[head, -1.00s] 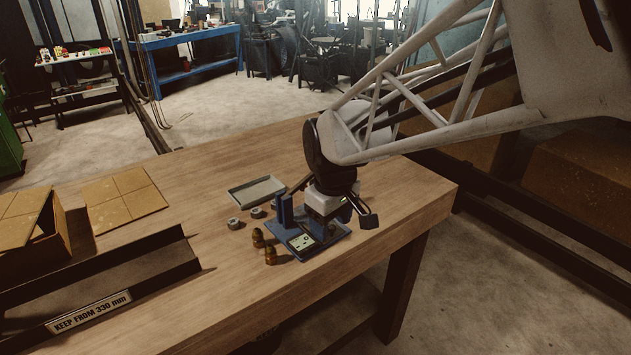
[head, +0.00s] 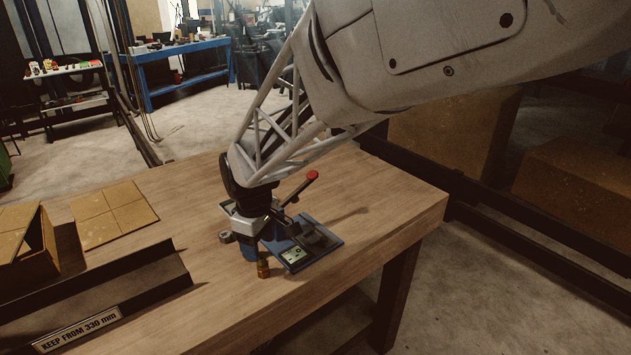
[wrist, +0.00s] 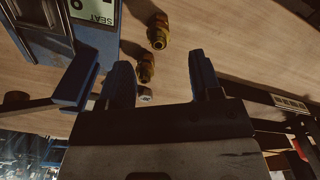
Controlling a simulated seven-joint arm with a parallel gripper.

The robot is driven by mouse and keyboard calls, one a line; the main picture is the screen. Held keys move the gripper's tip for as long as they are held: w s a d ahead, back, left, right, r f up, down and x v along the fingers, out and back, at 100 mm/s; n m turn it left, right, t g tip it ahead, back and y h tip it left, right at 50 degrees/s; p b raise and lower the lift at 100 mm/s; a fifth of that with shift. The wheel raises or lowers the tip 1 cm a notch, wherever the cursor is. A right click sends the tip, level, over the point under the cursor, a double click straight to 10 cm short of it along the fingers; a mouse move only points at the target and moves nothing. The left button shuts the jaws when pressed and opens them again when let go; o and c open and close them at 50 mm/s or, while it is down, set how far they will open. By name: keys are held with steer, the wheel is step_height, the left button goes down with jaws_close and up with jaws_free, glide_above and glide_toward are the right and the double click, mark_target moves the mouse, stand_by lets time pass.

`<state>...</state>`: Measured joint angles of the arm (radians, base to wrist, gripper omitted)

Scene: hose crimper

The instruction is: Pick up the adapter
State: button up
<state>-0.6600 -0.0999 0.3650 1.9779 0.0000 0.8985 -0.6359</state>
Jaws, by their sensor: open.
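Two brass adapter-like fittings stand on the wooden table beside the crimper. In the wrist view, one fitting (wrist: 158,30) is beyond the fingertips and the other fitting (wrist: 146,68) shows between the fingers, closer to the left one. In the head view only one fitting (head: 263,268) shows clearly; my gripper hides the other. My gripper (wrist: 162,65) is open, with nothing held, low over the table. In the head view my gripper (head: 255,247) is just behind the visible fitting and left of the crimper.
The blue crimper base (head: 318,252) with its label plate stands close to the right, its red-tipped lever (head: 313,175) raised. A grey ring (head: 225,237) lies to the left. A dark channel (head: 120,290) lies at the left.

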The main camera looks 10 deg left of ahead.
mark_target(262, 258)
steer(key=shift+f, duration=1.25)
steer(key=shift+f, duration=0.1)
steer(key=shift+d+f, duration=0.15)
steer(key=shift+f, duration=1.15)
steer(key=shift+d+f, duration=0.1)
steer(key=shift+f, duration=1.15)
steer(key=c, duration=1)
steer(key=shift+r, duration=0.2)
steer(key=shift+c, duration=0.2)
